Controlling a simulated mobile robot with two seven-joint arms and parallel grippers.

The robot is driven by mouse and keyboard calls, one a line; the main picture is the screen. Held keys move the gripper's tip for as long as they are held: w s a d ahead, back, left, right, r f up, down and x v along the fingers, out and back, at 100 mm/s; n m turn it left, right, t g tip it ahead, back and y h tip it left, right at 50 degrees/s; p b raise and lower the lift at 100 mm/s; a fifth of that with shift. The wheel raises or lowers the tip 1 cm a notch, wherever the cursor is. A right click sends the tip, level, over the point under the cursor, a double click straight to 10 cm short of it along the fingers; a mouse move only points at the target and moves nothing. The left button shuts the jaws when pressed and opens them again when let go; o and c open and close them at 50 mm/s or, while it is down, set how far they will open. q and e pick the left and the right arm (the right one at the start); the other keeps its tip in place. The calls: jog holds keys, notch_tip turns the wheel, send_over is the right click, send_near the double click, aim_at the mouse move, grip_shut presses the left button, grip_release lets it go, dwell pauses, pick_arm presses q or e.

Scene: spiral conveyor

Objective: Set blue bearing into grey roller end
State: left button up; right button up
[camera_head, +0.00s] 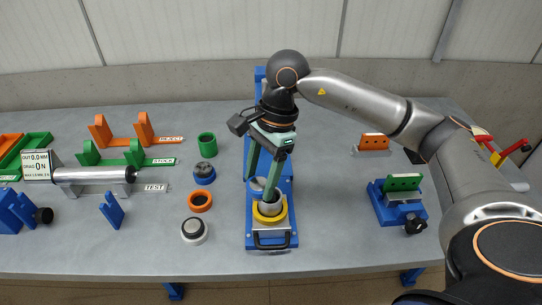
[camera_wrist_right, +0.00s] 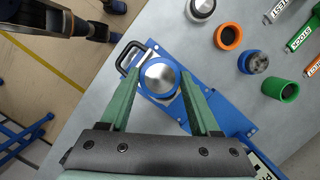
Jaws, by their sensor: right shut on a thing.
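My right gripper (camera_head: 259,184) reaches down over the blue fixture (camera_head: 282,240) at the middle of the table. The grey roller end (camera_head: 271,204) stands upright inside a yellow collar (camera_head: 269,216) on the fixture. The bearing appears just behind the roller end in the head view. Whether they touch is unclear. My left gripper does not show.
Green (camera_head: 207,145), blue (camera_head: 204,174), orange (camera_head: 200,201) and white (camera_head: 194,231) round parts stand left of the fixture. A roller (camera_head: 95,175) lies on supports at far left. A blue clamp block (camera_head: 398,201) stands right. Bare table lies between it and the fixture.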

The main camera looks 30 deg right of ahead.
jog(key=shift+w+d+r+m+t+h, duration=0.2)
jog(key=shift+d+r+m+t, duration=0.35)
jog(key=shift+m, duration=1)
jog(key=shift+w+d+r+m+t+h, duration=0.1)
jog(key=shift+w+d+r+m+t, duration=0.35)
jog(key=shift+m, duration=1.05)
jog(key=shift+s+d+r+m+t+h, duration=0.1)
jog(key=shift+d+r+m+t, duration=0.15)
jog(key=shift+d+m, duration=0.9)
jog(key=shift+a+m, duration=0.4)
jog(key=b, duration=0.6)
send_over(270, 203)
jog(key=d, duration=0.1)
jog(key=x, duration=0.3)
jog(key=d+x, duration=0.1)
jog(key=x, duration=0.1)
jog(key=shift+s+f, duration=0.1)
jog(key=shift+f, duration=0.4)
jog(key=shift+f, duration=0.9)
jog(key=o, duration=1.2)
